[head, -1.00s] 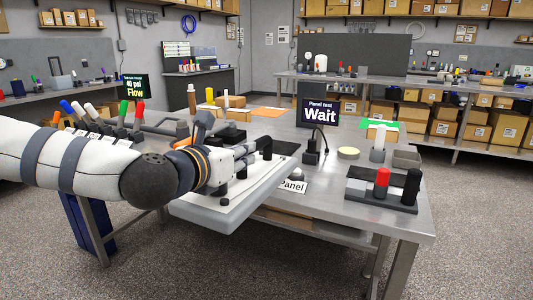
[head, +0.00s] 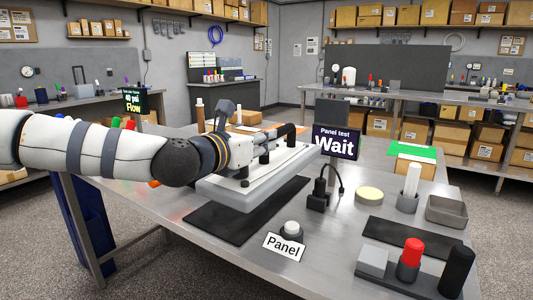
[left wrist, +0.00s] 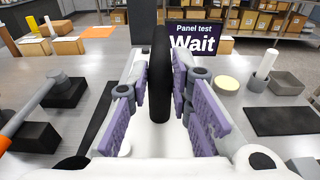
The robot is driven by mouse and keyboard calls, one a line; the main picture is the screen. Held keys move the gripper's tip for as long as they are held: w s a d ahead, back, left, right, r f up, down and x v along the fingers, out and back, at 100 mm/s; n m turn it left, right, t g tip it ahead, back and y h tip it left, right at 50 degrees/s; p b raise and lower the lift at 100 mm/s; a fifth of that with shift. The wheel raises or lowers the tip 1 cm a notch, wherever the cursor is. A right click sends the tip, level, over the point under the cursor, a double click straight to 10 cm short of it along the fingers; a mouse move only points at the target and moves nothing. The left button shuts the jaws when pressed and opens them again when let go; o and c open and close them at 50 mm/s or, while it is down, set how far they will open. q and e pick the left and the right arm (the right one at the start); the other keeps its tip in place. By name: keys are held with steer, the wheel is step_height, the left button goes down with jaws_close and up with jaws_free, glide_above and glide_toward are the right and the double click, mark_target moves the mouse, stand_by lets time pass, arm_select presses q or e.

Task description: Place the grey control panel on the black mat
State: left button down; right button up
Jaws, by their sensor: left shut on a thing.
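The grey control panel (head: 252,188) is a thick slab with a pale top, dark knobs and a black handle. My left gripper (head: 272,143) is shut on that handle. In the left wrist view its purple-padded fingers (left wrist: 164,100) stand on either side of the upright handle (left wrist: 161,75). The panel appears raised over the black mat (head: 215,228), which lies flat on the steel table and shows along the panel's near and right sides. The panel hides much of the mat. My right gripper is not in view.
A "Panel" label (head: 284,247) and a white-topped button (head: 291,230) stand near the mat's front edge. The "Wait" screen (head: 336,142) and a black device (head: 318,193) are to the right. A smaller dark mat (head: 405,238) and a block with a red cylinder (head: 411,251) lie farther right.

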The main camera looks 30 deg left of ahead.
arm_select(q)
steer(key=w+a, duration=0.1)
steer(key=w+a+f, duration=0.1)
steer(key=w+a, duration=0.1)
steer(key=shift+a+f, duration=0.3)
steer(key=shift+f, duration=0.05)
steer(key=w+a+f, duration=0.1)
steer(key=f, duration=0.2)
steer(key=w+a+f+b, duration=0.1)
steer(key=f, duration=0.2)
steer(key=w+a+f+b, duration=0.1)
steer(key=a+f, duration=0.1)
steer(key=f, duration=0.1)
steer(key=shift+w+f, duration=0.15)
steer(key=shift+w, duration=0.2)
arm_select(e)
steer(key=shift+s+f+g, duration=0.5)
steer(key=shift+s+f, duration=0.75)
arm_select(q)
steer(key=c, duration=1.9)
jaws_free()
steer(key=shift+f, duration=0.3)
steer(key=o, duration=0.4)
steer(key=shift+s+r, duration=0.1)
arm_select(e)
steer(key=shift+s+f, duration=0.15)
